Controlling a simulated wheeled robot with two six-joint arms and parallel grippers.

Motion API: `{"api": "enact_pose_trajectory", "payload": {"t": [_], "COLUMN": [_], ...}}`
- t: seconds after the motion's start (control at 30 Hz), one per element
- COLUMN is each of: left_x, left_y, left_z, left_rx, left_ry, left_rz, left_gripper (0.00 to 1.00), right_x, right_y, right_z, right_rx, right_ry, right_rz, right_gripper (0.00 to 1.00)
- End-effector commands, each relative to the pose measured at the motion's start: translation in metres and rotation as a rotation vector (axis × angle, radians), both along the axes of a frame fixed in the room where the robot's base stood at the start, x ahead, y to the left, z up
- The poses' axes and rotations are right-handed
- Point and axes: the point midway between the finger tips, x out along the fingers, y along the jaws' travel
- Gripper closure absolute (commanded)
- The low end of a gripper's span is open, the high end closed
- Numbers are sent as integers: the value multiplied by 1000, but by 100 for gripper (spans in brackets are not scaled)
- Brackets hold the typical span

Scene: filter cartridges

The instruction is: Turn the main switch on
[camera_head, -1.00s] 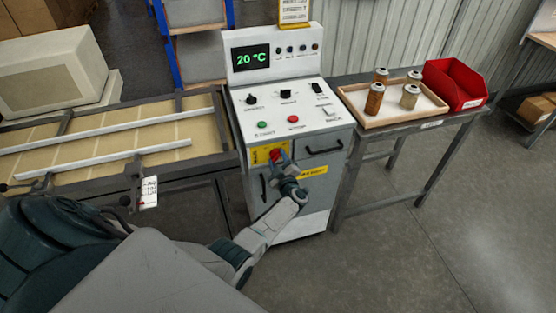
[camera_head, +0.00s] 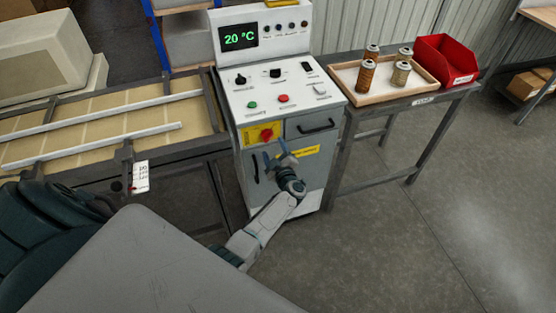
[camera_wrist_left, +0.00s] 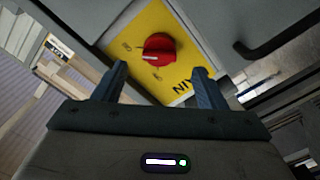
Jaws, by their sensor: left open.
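The main switch is a red rotary knob (camera_head: 266,134) on a yellow plate (camera_head: 249,135) on the front of the grey control cabinet (camera_head: 284,190). In the left wrist view the red knob (camera_wrist_left: 159,49) stands clear ahead of the fingers, with a white mark pointing left in that picture. The yellow plate (camera_wrist_left: 180,80) carries partly hidden upside-down lettering. My left gripper (camera_head: 275,152) is open and empty, just below and in front of the knob, apart from it. In the left wrist view its two fingers (camera_wrist_left: 160,88) are spread wide. My right gripper is not in view.
The cabinet's top panel has knobs, a green button (camera_head: 252,105), a red button (camera_head: 283,98) and a display (camera_head: 239,37) reading 20 °C. A drawer handle (camera_head: 316,126) sticks out right of the switch. A side table holds a wooden tray (camera_head: 430,85) and red bin (camera_head: 445,60).

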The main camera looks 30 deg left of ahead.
Motion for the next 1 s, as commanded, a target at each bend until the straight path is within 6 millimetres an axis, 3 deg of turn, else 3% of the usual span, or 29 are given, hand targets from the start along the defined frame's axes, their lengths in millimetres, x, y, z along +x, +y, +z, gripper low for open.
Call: {"api": "enact_pose_trajectory", "payload": {"t": [0.1,0.33,0.9,1.0], "left_x": [-17,-34,-36,-39], "left_y": [-19,-39,-42,-43], "left_z": [-3,-2,0,-12], "left_rx": [-2,-2,1,16], "left_ry": [-1,1,1,22], "left_rz": [0,1,0,-28], "left_gripper": [35,35,35,35], "right_x": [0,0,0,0], "right_y": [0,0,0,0], "right_z": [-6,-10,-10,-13], "right_rx": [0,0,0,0], "right_ry": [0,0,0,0], "right_rz": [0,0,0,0], "right_gripper": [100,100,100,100]}}
